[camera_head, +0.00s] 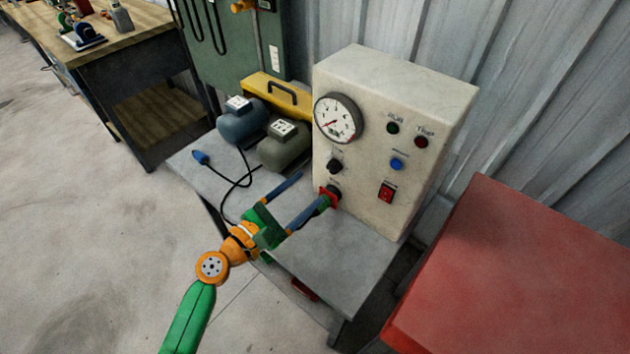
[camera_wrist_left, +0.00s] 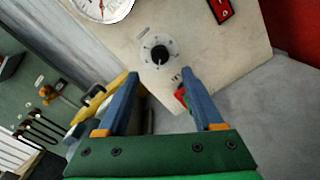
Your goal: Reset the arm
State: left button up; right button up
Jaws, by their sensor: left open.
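My left gripper (camera_head: 312,188) reaches in from the lower left over the grey bench, in front of the cream control box (camera_head: 440,100). Its two blue fingers are apart with nothing between them. In the wrist view the open fingers (camera_wrist_left: 160,76) point at the box's face, with a black dial knob (camera_wrist_left: 159,54) beyond them. In the head view the right fingertip overlaps a red-edged black fitting (camera_head: 333,192) low on the box. I cannot tell whether they touch. The fitting is partly hidden behind that finger in the wrist view. My right gripper is not in view.
The box carries a round gauge (camera_head: 338,117), a blue button (camera_head: 397,164) and a red switch (camera_head: 386,192). Two motor-like units and a yellow case (camera_head: 276,95) stand left of it. A blue plug (camera_head: 201,157) lies on the bench. A red cabinet (camera_head: 520,270) fills the right.

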dwell(0.4)
pick_arm(q)
jog(key=s+f+m+g+y, duration=0.3)
jog(key=s+f+m+g, duration=0.5)
jog(key=s+m, duration=0.6)
jog(key=s+a+f+m+g+y, duration=0.1)
jog(key=s+a+f+m+y, duration=0.25)
jog(key=a+m, duration=0.2)
jog(key=s+a+f+m+g+y, duration=0.1)
jog(key=s+a+f+m+y, duration=0.1)
jog(key=s+a+m+y, duration=0.35)
notch_tip(320, 180, down, 16)
jog(key=n+g+h, duration=0.1)
jog(key=g, duration=0.1)
jog(key=s+a+f, duration=0.3)
jog(key=s+f, duration=0.7)
jog(key=s, duration=0.2)
jog(key=shift+f+g, duration=0.2)
jog(key=shift+g, duration=0.2)
